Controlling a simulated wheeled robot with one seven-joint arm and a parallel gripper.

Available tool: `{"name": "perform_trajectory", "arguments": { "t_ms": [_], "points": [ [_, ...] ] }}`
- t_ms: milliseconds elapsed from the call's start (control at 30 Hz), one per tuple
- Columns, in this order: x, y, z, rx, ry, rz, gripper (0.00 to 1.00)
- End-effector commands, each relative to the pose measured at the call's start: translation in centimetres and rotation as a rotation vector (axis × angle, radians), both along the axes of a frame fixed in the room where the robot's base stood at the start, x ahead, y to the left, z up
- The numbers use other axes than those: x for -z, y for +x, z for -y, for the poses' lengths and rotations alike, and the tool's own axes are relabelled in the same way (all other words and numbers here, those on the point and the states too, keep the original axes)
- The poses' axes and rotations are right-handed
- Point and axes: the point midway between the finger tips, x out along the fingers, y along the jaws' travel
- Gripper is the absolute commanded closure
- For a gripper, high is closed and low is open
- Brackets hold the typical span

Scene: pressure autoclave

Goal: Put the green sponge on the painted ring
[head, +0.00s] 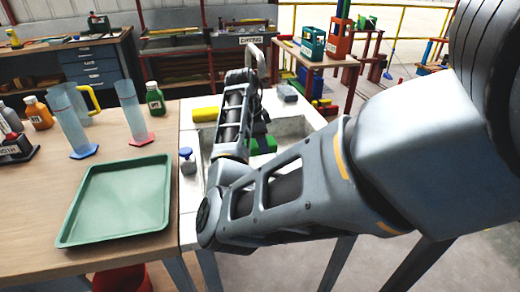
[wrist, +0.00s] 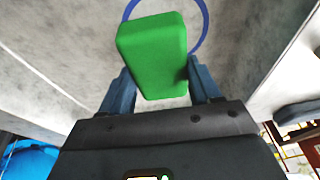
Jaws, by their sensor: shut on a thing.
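The green sponge (wrist: 152,48) is a bright green block between the two fingers of my gripper (wrist: 162,82) in the wrist view. My gripper is shut on it. Behind the sponge, the painted ring (wrist: 204,28) shows as a thin blue curve on the grey basin floor. The sponge hides much of the ring. I cannot tell whether the sponge touches the floor. In the head view the sponge (head: 264,145) is a green patch inside the sink, partly covered by my arm, and the ring cannot be made out.
The sink (head: 302,126) has raised walls around the sponge. A green tray (head: 118,202) and measuring cylinders (head: 134,118) stand on the wooden bench.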

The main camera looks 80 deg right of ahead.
Motion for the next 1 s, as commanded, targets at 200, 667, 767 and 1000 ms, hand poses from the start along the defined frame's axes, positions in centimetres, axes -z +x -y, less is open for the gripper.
{"name": "perform_trajectory", "arguments": {
  "t_ms": [200,667,767,1000],
  "points": [
    [1.0,0.5,1.6,0.001,-0.001,-0.001,0.76],
    [5.0,0.6,1.6,0.000,-0.001,0.000,0.76],
    [5.0,0.5,1.6,0.000,-0.001,0.000,0.76],
    [5.1,0.6,1.6,0.000,-0.001,0.000,0.23]
  ]
}}
